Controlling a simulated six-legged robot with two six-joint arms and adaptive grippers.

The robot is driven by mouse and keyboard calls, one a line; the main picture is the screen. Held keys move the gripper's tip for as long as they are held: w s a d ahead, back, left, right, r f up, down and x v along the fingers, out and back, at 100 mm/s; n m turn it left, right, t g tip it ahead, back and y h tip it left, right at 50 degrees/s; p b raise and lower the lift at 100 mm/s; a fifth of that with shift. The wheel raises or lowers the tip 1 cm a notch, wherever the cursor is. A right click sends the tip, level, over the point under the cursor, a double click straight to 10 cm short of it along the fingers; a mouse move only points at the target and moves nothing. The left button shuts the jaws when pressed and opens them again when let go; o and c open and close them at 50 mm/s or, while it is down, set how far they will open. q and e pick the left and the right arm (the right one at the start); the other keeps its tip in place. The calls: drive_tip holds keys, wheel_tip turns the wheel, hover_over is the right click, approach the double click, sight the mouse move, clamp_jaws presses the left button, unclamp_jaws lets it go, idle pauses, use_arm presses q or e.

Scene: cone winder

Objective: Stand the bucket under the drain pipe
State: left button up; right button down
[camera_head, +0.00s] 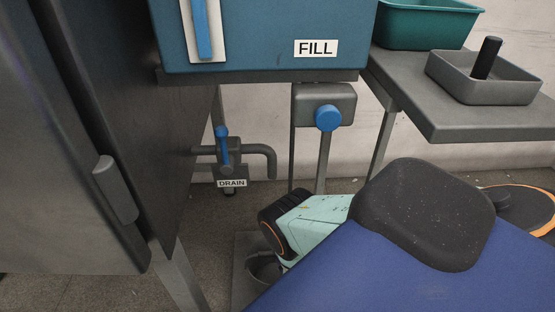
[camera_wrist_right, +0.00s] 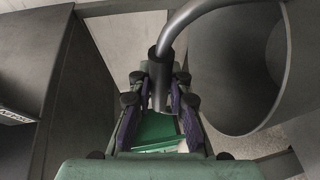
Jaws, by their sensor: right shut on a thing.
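The bucket (camera_head: 264,270) is dark grey and low in the head view, largely hidden by my right arm. In the right wrist view the bucket (camera_wrist_right: 225,75) is at the right, its round mouth showing. My right gripper (camera_wrist_right: 160,95) is shut on the grip of the bucket's curved handle. I cannot tell whether the bucket touches the floor. My left gripper is not in view.
A blue tank (camera_head: 265,35) labelled FILL hangs above the drain. A dark cabinet (camera_head: 70,170) stands at the left. A grey shelf (camera_head: 455,120) at the right carries a teal bin (camera_head: 425,25) and a grey tray (camera_head: 480,82). Metal legs stand near the drain.

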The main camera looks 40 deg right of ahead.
wheel_tip(320, 180, down, 3)
drive_tip(key=shift+f+b, duration=0.2)
drive_tip(key=shift+b, duration=0.85)
drive_tip(key=c, duration=1.3)
unclamp_jaws()
drive_tip(key=shift+p+v, duration=1.9)
drive_tip(key=shift+v, duration=4.1)
